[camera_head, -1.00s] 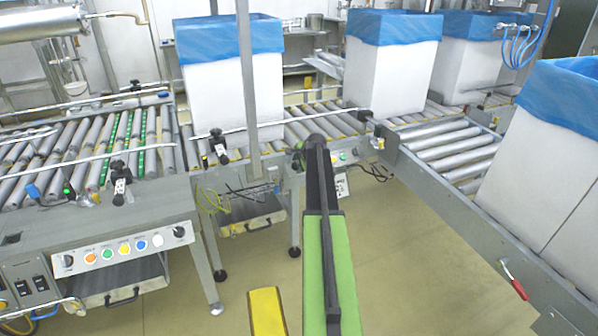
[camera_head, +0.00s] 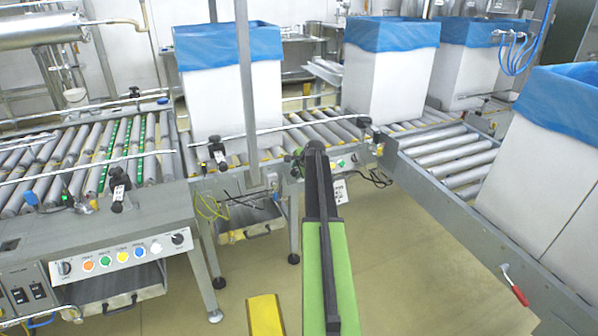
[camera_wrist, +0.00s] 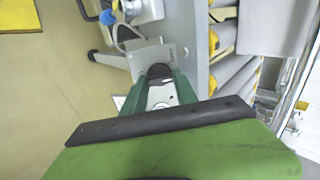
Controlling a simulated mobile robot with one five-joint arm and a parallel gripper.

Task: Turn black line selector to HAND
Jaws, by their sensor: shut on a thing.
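My gripper (camera_wrist: 161,84) reaches the small control panel on the side of the middle conveyor. In the wrist view its two green fingers are shut on a black selector knob (camera_wrist: 159,70), which sits between the fingertips. The knob's pointer and its position marks cannot be read. In the head view my arm and gripper (camera_head: 315,150) cover the knob. A green button (camera_head: 340,162) shows on the panel just right of the gripper.
A larger panel (camera_head: 120,255) with coloured buttons and black selectors is at lower left. Tall white boxes with blue liners (camera_head: 390,80) stand on the roller conveyors. A red-handled lever (camera_head: 514,286) is on the right conveyor's side.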

